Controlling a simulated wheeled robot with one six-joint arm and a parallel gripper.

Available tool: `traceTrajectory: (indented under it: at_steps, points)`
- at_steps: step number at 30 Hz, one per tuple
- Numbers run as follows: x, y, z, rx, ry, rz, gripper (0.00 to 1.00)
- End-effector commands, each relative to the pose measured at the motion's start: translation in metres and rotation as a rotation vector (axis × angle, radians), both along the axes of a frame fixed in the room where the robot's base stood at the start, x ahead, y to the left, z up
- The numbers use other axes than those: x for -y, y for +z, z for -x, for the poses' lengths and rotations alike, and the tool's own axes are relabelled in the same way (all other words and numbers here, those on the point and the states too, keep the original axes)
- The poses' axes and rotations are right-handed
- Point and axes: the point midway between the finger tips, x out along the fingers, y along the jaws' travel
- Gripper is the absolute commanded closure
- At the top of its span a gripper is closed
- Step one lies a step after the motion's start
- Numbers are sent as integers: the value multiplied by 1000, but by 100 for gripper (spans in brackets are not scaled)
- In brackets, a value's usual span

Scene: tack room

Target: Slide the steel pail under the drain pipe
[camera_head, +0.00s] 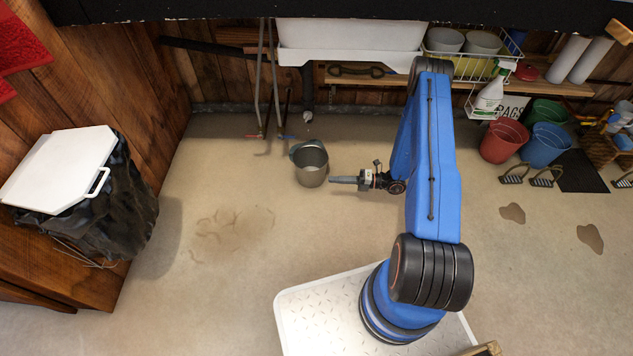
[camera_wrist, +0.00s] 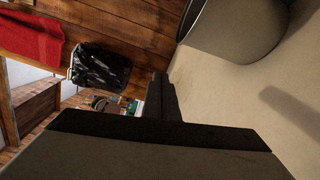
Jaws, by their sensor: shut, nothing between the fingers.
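The steel pail (camera_head: 311,172) stands upright on the floor, open at the top, with something blue-grey at its back rim. The dark drain pipe (camera_head: 307,92) comes down below the white sink (camera_head: 350,57), behind the pail and slightly left of it. My gripper (camera_head: 334,180) is shut and empty, held low just right of the pail and pointing left at its side. I cannot tell whether the tips touch it. In the wrist view the pail (camera_wrist: 235,35) fills the upper right, beside my dark shut fingers (camera_wrist: 162,92).
Thin pipes (camera_head: 270,85) with red and blue ends hang left of the drain. A white-lidded bin with a black bag (camera_head: 125,195) stands at the left. Red (camera_head: 503,141), green and blue buckets stand at the right. The floor left of the pail is clear.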

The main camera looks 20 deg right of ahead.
Motion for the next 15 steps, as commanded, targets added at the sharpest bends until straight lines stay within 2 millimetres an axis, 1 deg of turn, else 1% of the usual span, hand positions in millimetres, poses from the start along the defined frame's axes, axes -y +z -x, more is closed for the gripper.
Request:
traceTrajectory:
  at_steps: [1, 3, 6, 10, 12, 15]
  points:
    - [1, -17, 5, -36, -27, -22, 100]
    - [3, -36, 9, -80, -65, -48, 100]
    - [5, -59, 15, -131, -110, -81, 100]
    - [6, -78, 20, -174, -149, -108, 100]
    - [7, -84, 22, -188, -161, -116, 100]
    - [5, -87, 22, -196, -167, -121, 100]
